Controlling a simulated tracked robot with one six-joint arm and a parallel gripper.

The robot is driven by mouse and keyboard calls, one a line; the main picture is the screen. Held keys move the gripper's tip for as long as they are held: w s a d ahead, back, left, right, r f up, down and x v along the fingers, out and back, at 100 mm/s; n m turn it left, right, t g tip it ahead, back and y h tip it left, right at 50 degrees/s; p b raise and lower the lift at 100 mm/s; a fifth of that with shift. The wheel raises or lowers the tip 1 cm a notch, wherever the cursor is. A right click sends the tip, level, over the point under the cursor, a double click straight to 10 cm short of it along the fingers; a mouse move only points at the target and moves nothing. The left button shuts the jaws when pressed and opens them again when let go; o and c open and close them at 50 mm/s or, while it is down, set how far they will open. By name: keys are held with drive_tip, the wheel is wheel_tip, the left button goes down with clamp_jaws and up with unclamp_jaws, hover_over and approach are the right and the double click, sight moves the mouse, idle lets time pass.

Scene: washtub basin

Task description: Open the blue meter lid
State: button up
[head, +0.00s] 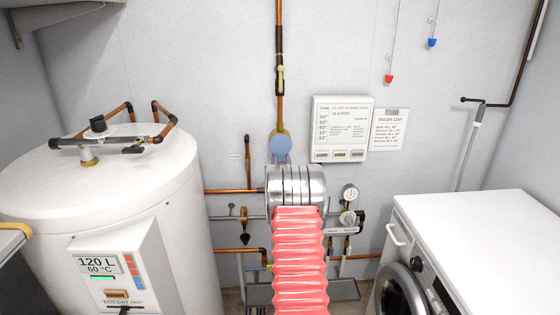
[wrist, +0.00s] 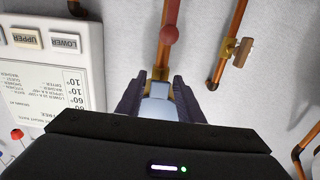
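The light blue meter lid (head: 281,146) is a round disc on a brass meter on the copper pipe at the back wall. It lies over the meter's face. In the wrist view, the pale blue lid (wrist: 160,108) shows between the two dark fingers of my gripper (wrist: 162,82). The fingers stand apart on either side of its small tab. I see no clear grip, and whether a finger touches it is hard to tell. My gripper's fingers are hidden behind my silver wrist in the head view.
A white control panel (head: 341,128) and a notice (head: 389,130) hang right of the meter. A white tank (head: 100,200) stands left and a white washing machine (head: 480,240) right. Copper pipes, a gauge (head: 350,192) and valves lie close below the meter.

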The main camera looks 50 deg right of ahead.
clamp_jaws()
